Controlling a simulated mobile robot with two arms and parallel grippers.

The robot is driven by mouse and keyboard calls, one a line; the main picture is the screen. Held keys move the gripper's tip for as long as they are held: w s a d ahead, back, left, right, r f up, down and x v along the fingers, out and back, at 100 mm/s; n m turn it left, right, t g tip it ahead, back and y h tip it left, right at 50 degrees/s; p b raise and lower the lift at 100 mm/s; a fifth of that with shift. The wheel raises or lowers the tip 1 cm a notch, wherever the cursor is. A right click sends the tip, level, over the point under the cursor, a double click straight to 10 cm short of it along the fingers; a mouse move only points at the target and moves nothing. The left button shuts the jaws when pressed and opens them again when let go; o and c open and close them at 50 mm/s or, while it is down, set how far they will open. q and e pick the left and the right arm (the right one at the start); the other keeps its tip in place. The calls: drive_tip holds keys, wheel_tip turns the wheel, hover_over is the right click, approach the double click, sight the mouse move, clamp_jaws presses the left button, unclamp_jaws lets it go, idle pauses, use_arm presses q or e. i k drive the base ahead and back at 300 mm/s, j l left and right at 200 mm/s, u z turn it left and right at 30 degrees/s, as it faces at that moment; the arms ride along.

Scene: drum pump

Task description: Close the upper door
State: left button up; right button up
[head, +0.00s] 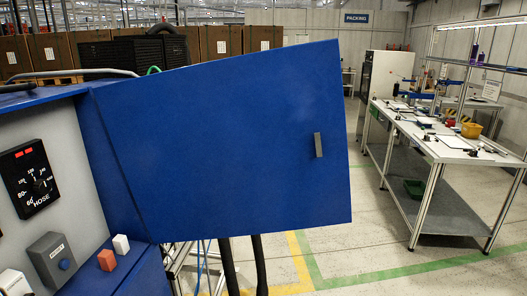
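The upper door (225,140) is a large flat blue panel in the middle of the head view. It stands wide open, swung out to the right from the blue cabinet (112,165) at the left. A small grey handle (318,145) sits near its free right edge. The open cabinet shows a light grey control panel (60,150) inside. Neither of my grippers shows in this view.
The control panel carries a black hose dial (30,180) and a grey box with a blue button (51,259). Orange and white switches stand at the cabinet's lower front. A workbench (445,150) with tools stands at the right. Clear floor lies between door and bench.

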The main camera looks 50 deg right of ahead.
sight(222, 148)
drive_tip(key=l+u, duration=0.15)
drive_tip(key=l, duration=0.3)
drive_tip(key=k+l+u, duration=0.2)
drive_tip(key=l, duration=0.25)
drive_tip(key=l+u, duration=0.15)
drive_tip(key=l, duration=0.35)
drive_tip(key=k+l+u, duration=0.2)
drive_tip(key=l, duration=0.25)
drive_tip(key=l+u, duration=0.15)
drive_tip(key=l, duration=0.25)
drive_tip(key=k+l+u, duration=0.2)
drive_tip(key=l, duration=0.2)
drive_tip(key=k+l+u, duration=0.15)
drive_tip(key=l, duration=0.25)
drive_tip(key=l+u, duration=0.4)
drive_tip(key=l, duration=1.25)
drive_tip(key=i, duration=0.05)
